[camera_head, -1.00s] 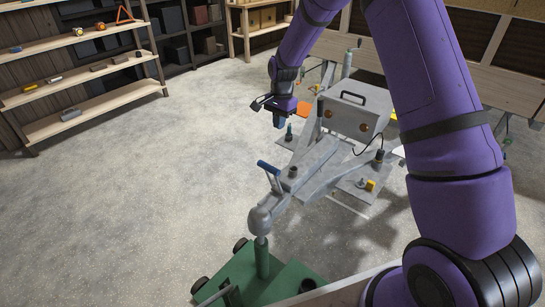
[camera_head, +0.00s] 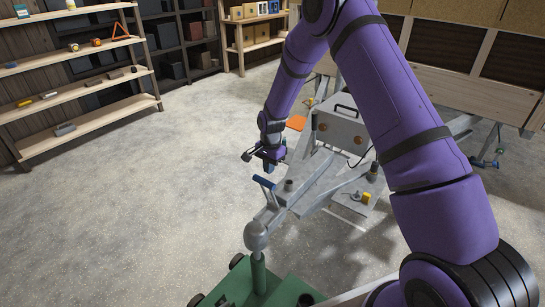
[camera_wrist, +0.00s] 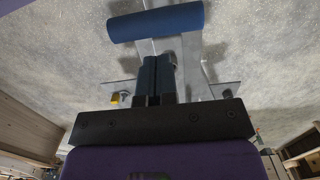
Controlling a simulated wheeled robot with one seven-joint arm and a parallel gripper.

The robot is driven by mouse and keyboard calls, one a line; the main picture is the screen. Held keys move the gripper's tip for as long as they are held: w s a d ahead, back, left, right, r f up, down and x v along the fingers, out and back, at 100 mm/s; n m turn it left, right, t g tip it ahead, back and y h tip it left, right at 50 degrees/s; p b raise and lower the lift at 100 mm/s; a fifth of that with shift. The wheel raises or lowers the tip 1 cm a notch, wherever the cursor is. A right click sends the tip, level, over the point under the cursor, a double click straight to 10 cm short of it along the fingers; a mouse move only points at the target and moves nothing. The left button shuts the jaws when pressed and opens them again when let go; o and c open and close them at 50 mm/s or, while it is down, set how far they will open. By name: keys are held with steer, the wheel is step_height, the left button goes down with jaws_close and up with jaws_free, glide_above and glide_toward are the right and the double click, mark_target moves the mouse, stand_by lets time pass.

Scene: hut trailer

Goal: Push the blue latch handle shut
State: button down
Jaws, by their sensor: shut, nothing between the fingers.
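The blue latch handle (camera_head: 264,183) is a short blue grip on a grey lever that stands raised from the grey trailer coupler (camera_head: 257,236). In the wrist view the blue grip (camera_wrist: 155,22) lies across the top of the picture, just beyond my fingertips. My gripper (camera_head: 271,167) is just above and behind the handle, with its fingers pointing down. In the wrist view its two dark blue fingers (camera_wrist: 157,62) are together with nothing between them. A narrow gap seems to show between fingertips and grip; contact cannot be told.
A grey box with a black handle (camera_head: 340,128) sits on the drawbar behind my gripper. A green stand (camera_head: 259,273) is under the coupler. A yellow item (camera_head: 366,198) lies on the drawbar plate. Shelves (camera_head: 85,122) stand at the left, with clear floor before them.

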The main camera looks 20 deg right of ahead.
mark_target(264, 179)
steer(key=shift+s+a+f, duration=0.35)
steer(key=shift+a+f, duration=0.1)
steer(key=shift+f, duration=0.15)
steer(key=shift+a, duration=0.1)
steer(key=shift+s+a+f, duration=0.1)
steer(key=shift+s+a, duration=0.2)
steer(key=shift+a, duration=0.05)
steer(key=shift+s+a+h, duration=0.2)
steer(key=shift+a+h, duration=0.1)
steer(key=s+a+f+t+h, duration=0.5)
steer(key=s+a+f+h, duration=0.2)
steer(key=a+f, duration=0.5)
steer(key=shift+s+a+f, duration=0.3)
steer(key=shift+s+f, duration=0.4)
steer(key=shift+f, duration=0.75)
stand_by(0.3)
steer(key=shift+r, duration=0.1)
stand_by(0.4)
